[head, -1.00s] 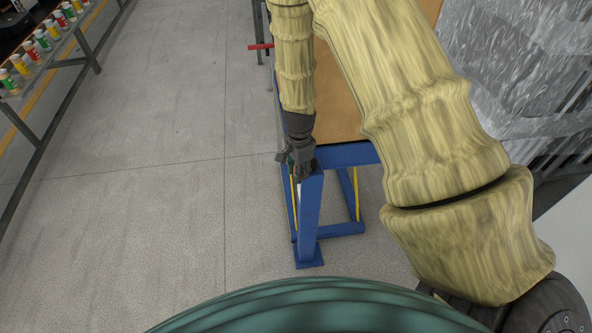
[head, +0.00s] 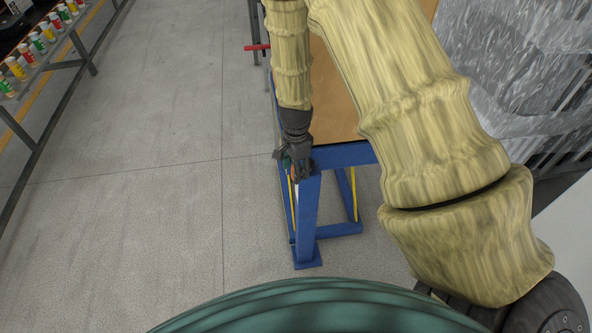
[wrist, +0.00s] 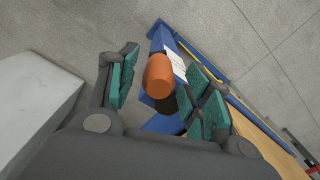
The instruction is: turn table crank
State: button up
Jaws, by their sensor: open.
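The table's blue frame (head: 308,215) stands ahead, with a brown top (head: 338,85). In the wrist view an orange, rounded crank handle (wrist: 158,75) points toward the camera in front of the blue leg (wrist: 165,40). My gripper (head: 293,170) is at the table's near left corner, by the top of the blue leg. In the wrist view my gripper (wrist: 160,88) is open, with its green pads on either side of the orange handle. A gap shows on the left side. The right pads look close to the handle; I cannot tell whether they touch. The crank arm is mostly hidden.
A conveyor rail (head: 60,65) with several coloured cans runs along the upper left. A red bar (head: 257,47) juts from the table's far left side. Wrapped goods (head: 515,70) stand at the right. The grey floor at left is clear.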

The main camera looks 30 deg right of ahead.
notch_tip(320, 180, up, 10)
jog(key=shift+r, duration=0.25)
dwell(0.5)
